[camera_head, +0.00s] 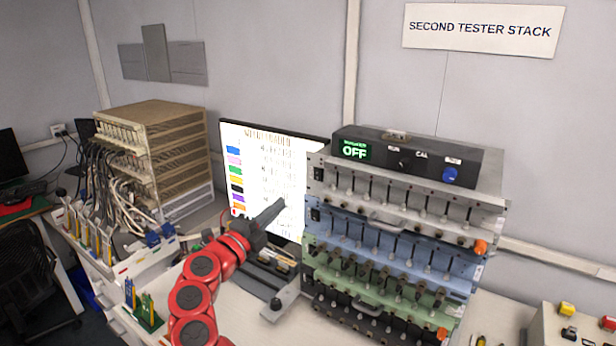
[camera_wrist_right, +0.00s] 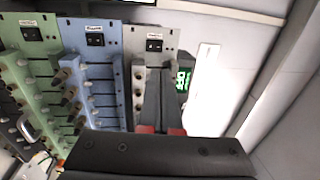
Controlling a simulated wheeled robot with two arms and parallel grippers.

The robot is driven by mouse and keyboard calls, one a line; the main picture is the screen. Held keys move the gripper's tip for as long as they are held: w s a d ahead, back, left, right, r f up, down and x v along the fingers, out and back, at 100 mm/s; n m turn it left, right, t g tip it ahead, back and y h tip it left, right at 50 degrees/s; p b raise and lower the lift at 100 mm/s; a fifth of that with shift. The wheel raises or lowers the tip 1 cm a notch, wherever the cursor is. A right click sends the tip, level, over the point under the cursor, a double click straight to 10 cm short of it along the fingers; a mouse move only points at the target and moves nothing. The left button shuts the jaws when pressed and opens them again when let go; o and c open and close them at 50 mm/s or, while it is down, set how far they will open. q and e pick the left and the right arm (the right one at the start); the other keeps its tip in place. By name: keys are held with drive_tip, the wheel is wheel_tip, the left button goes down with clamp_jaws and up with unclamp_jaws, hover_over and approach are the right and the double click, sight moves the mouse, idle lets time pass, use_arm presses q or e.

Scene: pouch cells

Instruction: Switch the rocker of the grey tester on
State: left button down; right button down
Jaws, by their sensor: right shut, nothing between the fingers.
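The grey tester (camera_head: 400,205) is the top unit of the stack, above the blue, green and black ones. Its small black rocker (camera_head: 318,173) is at the left end of its front; in the right wrist view the rocker (camera_wrist_right: 154,45) shows just beyond my fingertips. I cannot tell which way it is tipped. My right gripper (camera_head: 281,203) is shut and empty, left of the stack, in front of the screen, its fingers pointing towards the stack. In the wrist view the gripper (camera_wrist_right: 160,70) lines up with the grey panel; contact is not visible. My left gripper is not in view.
The blue tester (camera_head: 440,277) and green tester (camera_head: 435,297) have similar rockers close below. A black box (camera_head: 420,163) reading OFF sits on top of the stack. A lit screen (camera_head: 255,160) stands behind my arm. A wired rack (camera_head: 155,150) stands left.

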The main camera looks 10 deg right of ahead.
sight(317, 172)
drive_tip(key=p+x, duration=0.2)
drive_tip(key=x, duration=0.4)
drive_tip(key=p+x, duration=0.3)
drive_tip(key=x, duration=0.4)
drive_tip(key=shift+r, duration=0.25)
drive_tip(key=shift+w+d+f, duration=0.2)
drive_tip(key=shift+w+d, duration=0.15)
drive_tip(key=shift+d, duration=0.05)
drive_tip(key=shift+w+d+r, duration=0.1)
drive_tip(key=shift+d+r, duration=0.05)
drive_tip(key=shift+r, duration=0.2)
